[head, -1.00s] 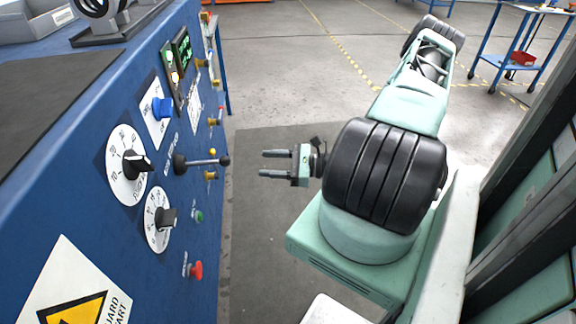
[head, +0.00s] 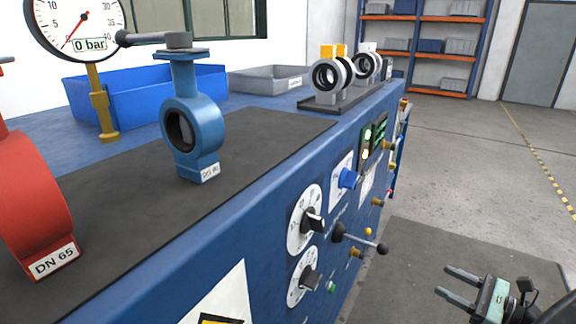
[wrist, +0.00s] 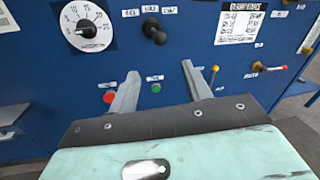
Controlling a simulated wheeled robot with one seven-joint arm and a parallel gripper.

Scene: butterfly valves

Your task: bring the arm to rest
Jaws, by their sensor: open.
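My gripper (head: 455,285) is at the lower right of the head view, in front of the blue bench panel and apart from it. Its two fingers are spread and nothing is between them. In the wrist view my gripper (wrist: 158,85) points at the panel, with the fingers apart. Behind them show a red button (wrist: 108,97), a green button (wrist: 156,87) and a dial (wrist: 88,27). Most of my arm is outside the head view.
The blue bench (head: 250,215) carries a blue valve (head: 193,135), a red valve (head: 32,200), a gauge (head: 78,22) and a blue bin (head: 130,98). A lever (head: 360,241) sticks out from the panel near my gripper. Open floor (head: 480,170) lies to the right.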

